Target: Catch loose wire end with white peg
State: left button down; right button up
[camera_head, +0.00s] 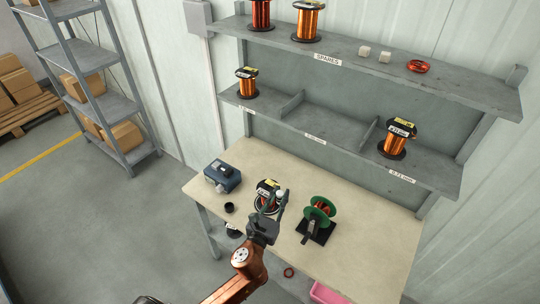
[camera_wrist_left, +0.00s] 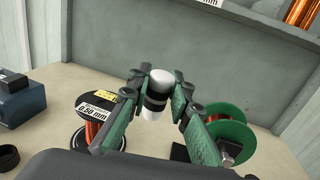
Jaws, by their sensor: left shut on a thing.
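My left gripper (camera_head: 272,202) is over the work table (camera_head: 360,240) and is shut on a white peg (camera_wrist_left: 158,95) with a dark band. The peg stands roughly upright between the green-padded fingers; its white top (camera_head: 280,195) shows in the head view. A copper wire spool (camera_head: 266,187) is just behind the gripper; its 0.50 mm label (camera_wrist_left: 96,110) shows in the left wrist view. A green-flanged spool (camera_head: 319,212) stands on a black base to the right, apart from the peg. I cannot make out a loose wire end. My right gripper is not in view.
A blue box-like device (camera_head: 222,176) and a small black cup (camera_head: 229,207) are on the table's left. Shelves (camera_head: 320,125) with copper spools (camera_head: 397,138) rise behind. A pink bin (camera_head: 327,294) is below the front edge. The table's right side is clear.

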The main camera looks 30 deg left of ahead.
pick_arm(q)
jog(key=w+a+r+n+y+p, duration=0.2)
jog(key=w+a+r+p, duration=0.35)
jog(key=w+a, duration=0.3)
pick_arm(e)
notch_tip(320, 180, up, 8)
pick_arm(q)
jog(key=shift+y, duration=0.4)
jog(key=f+b, duration=0.5)
jog(key=a+f+b, duration=0.1)
jog(key=f+b, duration=0.1)
jog(key=f, duration=0.1)
jog(key=shift+s+f, duration=0.25)
jog(key=shift+s, duration=0.1)
jog(key=shift+f+b, duration=0.3)
jog(key=shift+b, duration=0.2)
jog(key=shift+r, duration=0.1)
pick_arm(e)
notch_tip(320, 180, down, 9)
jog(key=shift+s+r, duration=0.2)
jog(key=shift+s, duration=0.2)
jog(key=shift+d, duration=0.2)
